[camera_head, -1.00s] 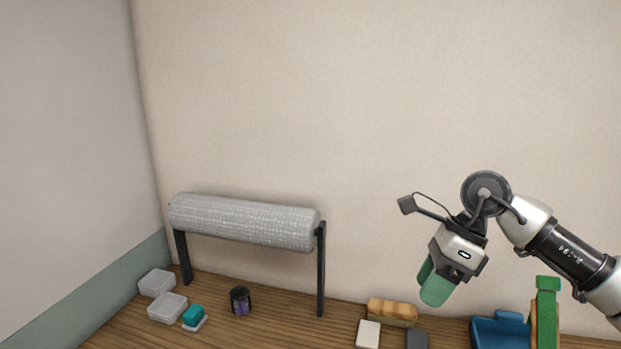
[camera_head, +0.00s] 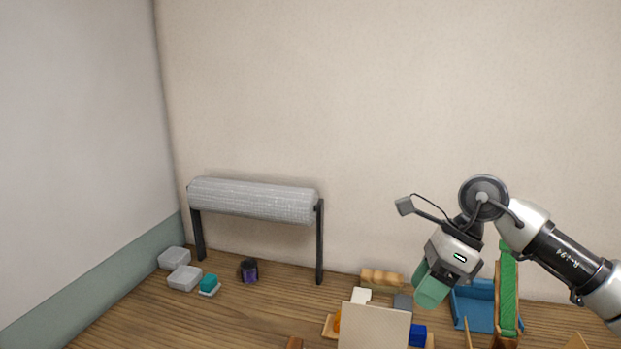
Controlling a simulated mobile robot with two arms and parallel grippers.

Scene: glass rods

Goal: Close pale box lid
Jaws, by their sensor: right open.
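A pale, flat upright panel (camera_head: 374,328) stands at the bottom edge of the head view, right of centre; it looks like the raised lid of the pale box. The box body below it is cut off by the frame. My right gripper (camera_head: 431,290) has green fingers pointing down and hangs above the table, up and to the right of the panel, apart from it. It is open and I see nothing held in it. My left gripper is not in view.
A grey roll on a black stand (camera_head: 254,200) stands at the back left. Clear lidded containers (camera_head: 184,278) and a dark jar (camera_head: 249,271) are near it. A blue tray (camera_head: 474,307) and a green-topped wooden piece (camera_head: 508,290) stand at right. The table's left middle is bare.

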